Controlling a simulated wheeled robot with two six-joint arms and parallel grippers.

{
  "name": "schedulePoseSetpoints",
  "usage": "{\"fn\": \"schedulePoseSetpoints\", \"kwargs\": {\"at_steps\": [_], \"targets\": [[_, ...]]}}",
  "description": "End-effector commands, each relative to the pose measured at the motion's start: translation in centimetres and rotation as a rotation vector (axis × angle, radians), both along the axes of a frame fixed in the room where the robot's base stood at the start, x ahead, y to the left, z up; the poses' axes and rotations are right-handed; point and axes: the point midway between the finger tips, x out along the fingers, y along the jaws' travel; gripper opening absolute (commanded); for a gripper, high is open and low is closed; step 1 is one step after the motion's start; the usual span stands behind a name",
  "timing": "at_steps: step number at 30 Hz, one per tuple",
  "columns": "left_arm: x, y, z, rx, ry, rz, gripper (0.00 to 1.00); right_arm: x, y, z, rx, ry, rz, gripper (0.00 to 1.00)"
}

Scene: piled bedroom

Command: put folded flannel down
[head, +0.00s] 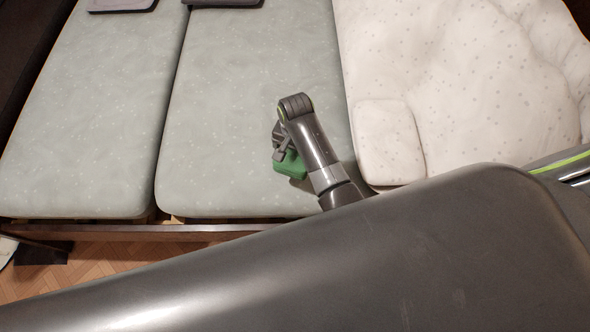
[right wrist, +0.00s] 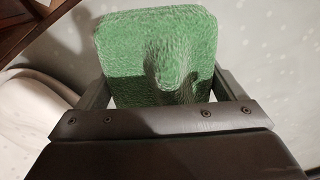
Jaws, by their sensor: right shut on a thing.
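The folded flannel (head: 291,166) is a green, terry-textured cloth. In the head view it shows under my right gripper (head: 281,150), over the middle pale green mattress (head: 230,110), near that mattress's front right. In the right wrist view the flannel (right wrist: 160,45) fills the space between the two fingers of my right gripper (right wrist: 160,95), with a raised fold in its middle. My right gripper is shut on it. I cannot tell whether the flannel touches the mattress. My left gripper is not in view.
A speckled white quilt (head: 450,70) and a small matching pillow (head: 389,140) lie to the right. Another pale green mattress (head: 100,110) lies to the left, past a narrow gap. Dark flat items (head: 122,5) lie at the far edge. The middle mattress is mostly clear. A wooden bed rail (head: 120,232) runs along the front.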

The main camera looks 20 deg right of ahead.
Motion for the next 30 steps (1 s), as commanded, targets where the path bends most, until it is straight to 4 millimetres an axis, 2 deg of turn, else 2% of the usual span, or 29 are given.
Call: {"fn": "schedulePoseSetpoints", "kwargs": {"at_steps": [1,4,11,17,30], "targets": [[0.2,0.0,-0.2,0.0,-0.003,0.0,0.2,-0.1,-0.1,-1.2,-0.001,0.003,0.001,0.6],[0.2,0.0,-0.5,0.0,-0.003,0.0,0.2,-0.1,0.0,-2.9,-0.001,0.003,0.001,0.6],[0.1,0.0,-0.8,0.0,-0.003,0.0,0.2,0.0,0.0,-5.0,-0.001,0.001,0.0,0.6],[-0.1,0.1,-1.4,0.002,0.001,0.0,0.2,0.0,-0.1,-7.7,-0.001,0.002,0.0,0.6],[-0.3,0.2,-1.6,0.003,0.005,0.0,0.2,0.0,0.0,-8.4,0.0,0.0,0.0,0.6]]}}
